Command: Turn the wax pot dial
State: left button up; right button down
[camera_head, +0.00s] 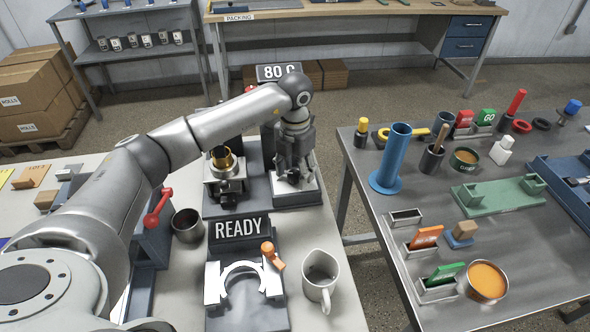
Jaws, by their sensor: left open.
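My left arm reaches across the left table from the left. My left gripper (294,170) points down, open, over the white-topped dark unit (310,196) at the table's back right. The gripper covers most of that unit's top, and a dial under it cannot be made out. Whether the fingers touch anything cannot be told. Just left of it, a brass-coloured pot (222,160) sits in a metal holder on the same dark base. A sign reading 80 C (279,72) stands behind. My right gripper is not in view.
A READY sign (240,229), a white cradle with an orange knob (267,248), a pale jug (320,278) and a metal cup (187,225) stand in front. A red-handled lever (158,206) is at left. The right table (395,262) holds a blue stand and several tools.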

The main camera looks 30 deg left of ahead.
aim_at(295, 173)
pick_arm(q)
notch_tip(295, 173, up, 12)
dwell(0.5)
jog(key=shift+f, duration=0.1)
dwell(0.4)
